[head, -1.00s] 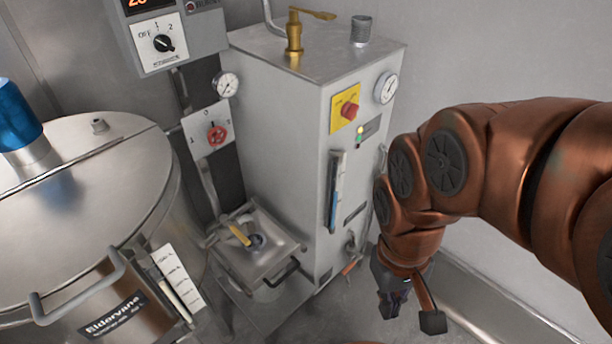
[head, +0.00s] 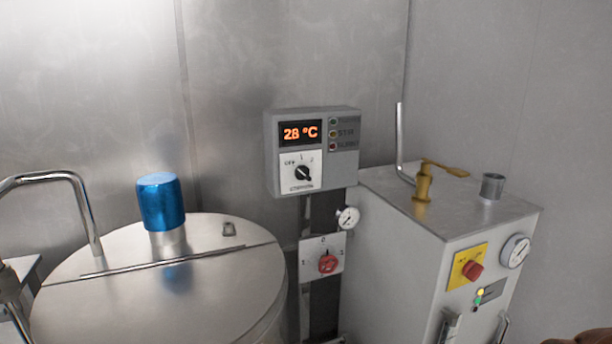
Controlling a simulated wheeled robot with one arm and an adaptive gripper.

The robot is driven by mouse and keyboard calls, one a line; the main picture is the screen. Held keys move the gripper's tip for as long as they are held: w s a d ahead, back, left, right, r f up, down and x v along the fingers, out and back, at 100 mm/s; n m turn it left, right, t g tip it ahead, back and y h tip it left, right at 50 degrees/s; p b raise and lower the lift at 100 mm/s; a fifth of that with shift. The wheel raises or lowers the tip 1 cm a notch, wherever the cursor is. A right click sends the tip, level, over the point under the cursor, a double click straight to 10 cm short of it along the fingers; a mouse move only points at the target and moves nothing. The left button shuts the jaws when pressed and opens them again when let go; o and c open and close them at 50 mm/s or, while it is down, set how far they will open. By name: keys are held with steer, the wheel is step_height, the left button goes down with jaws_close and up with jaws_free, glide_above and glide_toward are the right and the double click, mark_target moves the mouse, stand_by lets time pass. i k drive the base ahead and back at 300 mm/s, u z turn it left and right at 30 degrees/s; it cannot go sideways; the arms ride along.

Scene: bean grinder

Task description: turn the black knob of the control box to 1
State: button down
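The control box (head: 268,165) is a grey box on the back wall, with an orange display reading about 28 °C. Its black knob (head: 303,174) sits on a white plate below the display, marked OFF, 1 and 2 from left to right. The knob is small here, and I cannot tell for sure which mark it points to. Nothing touches it. My gripper is out of view; only a bit of my copper arm shows at the bottom right edge.
A steel tank (head: 150,300) with a blue cap (head: 161,203) stands at the left. A red knob (head: 328,264) is on a white plate below the box. A grey machine (head: 390,260) with a brass valve (head: 423,184) stands at the right. Space in front of the box looks clear.

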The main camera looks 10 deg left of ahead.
mark_target(302, 173)
steer(key=k, duration=1.2)
steer(key=u, duration=0.25)
steer(key=i, duration=0.55)
steer(key=u, duration=0.95)
steer(key=i, duration=0.55)
steer(key=u, duration=0.55)
